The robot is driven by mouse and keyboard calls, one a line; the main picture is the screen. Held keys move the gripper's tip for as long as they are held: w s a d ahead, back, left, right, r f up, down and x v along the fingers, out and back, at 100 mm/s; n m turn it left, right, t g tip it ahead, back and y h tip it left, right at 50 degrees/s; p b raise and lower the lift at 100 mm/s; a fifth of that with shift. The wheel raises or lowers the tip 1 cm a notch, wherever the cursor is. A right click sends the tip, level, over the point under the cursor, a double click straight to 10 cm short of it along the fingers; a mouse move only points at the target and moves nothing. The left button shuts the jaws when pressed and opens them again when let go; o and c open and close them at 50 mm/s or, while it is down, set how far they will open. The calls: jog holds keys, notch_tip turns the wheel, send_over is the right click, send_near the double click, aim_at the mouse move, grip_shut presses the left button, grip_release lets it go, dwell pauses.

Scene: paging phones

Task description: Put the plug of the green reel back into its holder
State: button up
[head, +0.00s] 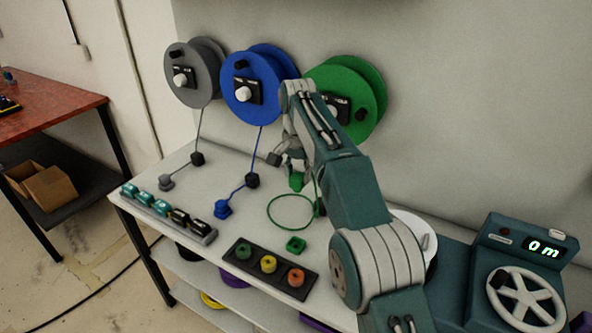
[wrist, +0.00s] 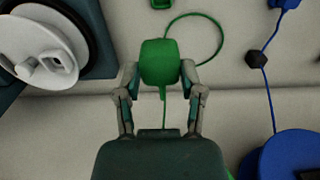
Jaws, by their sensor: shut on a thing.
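The green reel (head: 344,85) hangs on the wall, partly hidden behind my arm. My gripper (head: 288,162) is shut on the green plug (head: 296,181), above the table. In the wrist view the plug (wrist: 160,60) sits between the two fingers. A green cord (head: 291,226) lies in a loop on the table below the plug. The green holder (head: 297,244), a small square piece with a dark opening, stands on the table nearer the front edge, apart from the plug. Its edge shows at the top of the wrist view (wrist: 160,3).
The blue plug (head: 222,208) and grey plug (head: 166,182) stand to the left, with cords up to the blue reel (head: 251,85) and grey reel (head: 192,75). A black tray (head: 283,284) with coloured spools lies before the holder. A crank counter (head: 520,270) is at right.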

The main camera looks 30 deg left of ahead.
jog(key=shift+a+f, duration=0.15)
jog(key=shift+f, duration=1.05)
notch_tip(320, 180, down, 11)
jog(key=shift+d, duration=0.25)
dwell(0.8)
jog(key=shift+f, duration=0.2)
jog(key=shift+a+f, duration=0.15)
jog(key=shift+f, duration=1.1)
jog(key=shift+a+f, duration=0.1)
jog(key=shift+f, duration=1.1)
jog(key=shift+f, duration=1.3)
jog(key=o, duration=1.1)
jog(key=shift+o, duration=0.2)
